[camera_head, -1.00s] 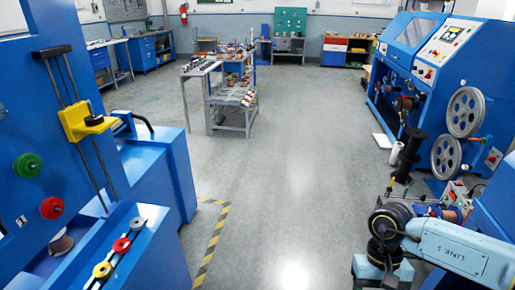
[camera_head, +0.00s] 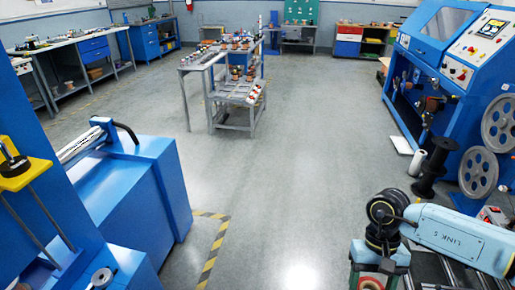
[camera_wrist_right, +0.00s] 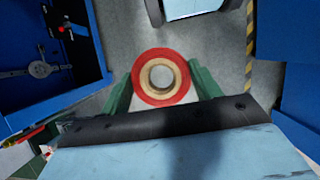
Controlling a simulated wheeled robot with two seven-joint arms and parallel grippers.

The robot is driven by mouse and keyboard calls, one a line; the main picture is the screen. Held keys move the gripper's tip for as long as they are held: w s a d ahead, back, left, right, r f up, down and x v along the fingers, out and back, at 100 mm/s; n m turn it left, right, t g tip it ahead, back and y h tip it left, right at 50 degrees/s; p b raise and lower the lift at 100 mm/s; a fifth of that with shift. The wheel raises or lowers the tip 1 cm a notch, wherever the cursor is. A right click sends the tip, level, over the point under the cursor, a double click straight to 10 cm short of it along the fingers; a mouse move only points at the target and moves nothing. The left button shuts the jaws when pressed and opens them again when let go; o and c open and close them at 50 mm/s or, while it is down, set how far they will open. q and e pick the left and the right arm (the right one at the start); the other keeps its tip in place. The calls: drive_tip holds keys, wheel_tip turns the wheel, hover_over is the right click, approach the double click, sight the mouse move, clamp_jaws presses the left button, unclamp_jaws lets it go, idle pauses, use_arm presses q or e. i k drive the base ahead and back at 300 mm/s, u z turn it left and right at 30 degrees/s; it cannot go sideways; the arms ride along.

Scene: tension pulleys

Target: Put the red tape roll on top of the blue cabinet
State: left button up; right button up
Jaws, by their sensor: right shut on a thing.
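My right gripper (camera_wrist_right: 161,80) is shut on the red tape roll (camera_wrist_right: 140,80), a red ring with a tan core and an open middle. Its green fingers press the roll from both sides, above the grey floor. In the head view the roll (camera_head: 370,284) shows only partly at the bottom edge, below my right wrist. Several blue cabinet-like units are in view: a low blue unit (camera_head: 160,180) at the left, and a blue drawer cabinet (camera_head: 148,42) at the back. I cannot tell which is the task's cabinet. My left gripper is not in view.
A grey table with a rack (camera_head: 235,110) stands mid-floor. A large blue machine (camera_head: 430,60) and a black spool (camera_head: 432,168) stand at the right. Workbenches (camera_head: 75,55) line the back left. Yellow-black tape (camera_head: 212,255) marks the floor. The central aisle is clear.

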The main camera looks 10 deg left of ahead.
sight(101, 206)
drive_tip(key=i, duration=3.45)
drive_tip(key=z, duration=0.65)
